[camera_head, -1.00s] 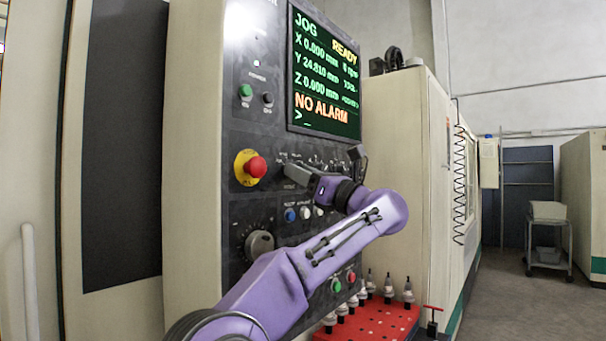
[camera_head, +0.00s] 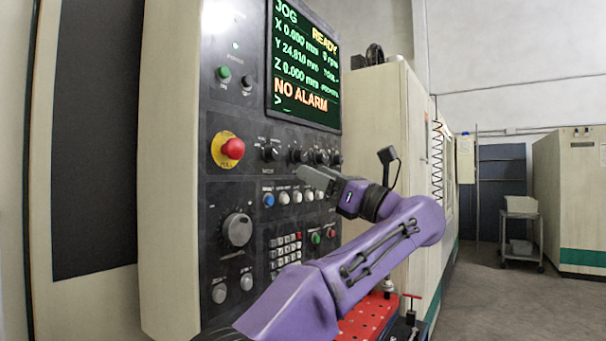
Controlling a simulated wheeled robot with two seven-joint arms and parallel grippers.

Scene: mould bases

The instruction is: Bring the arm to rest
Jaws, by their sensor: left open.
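My left arm (camera_head: 385,245), purple, reaches in from the bottom of the head view and bends back toward the machine's control panel. Its gripper (camera_head: 312,178) is open, grey-fingered and empty, in front of the panel's row of knobs and buttons. I cannot tell whether the fingertips touch the panel. The control panel (camera_head: 215,170) is dark, with a lit screen (camera_head: 304,65) reading JOG, READY and NO ALARM. My right gripper is not in view.
A red emergency button (camera_head: 232,149) on a yellow plate sits left of the gripper. A red perforated tray (camera_head: 366,318) stands below the arm, partly hidden by it. A grey cart (camera_head: 521,232) stands far right. The floor (camera_head: 500,300) at right is clear.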

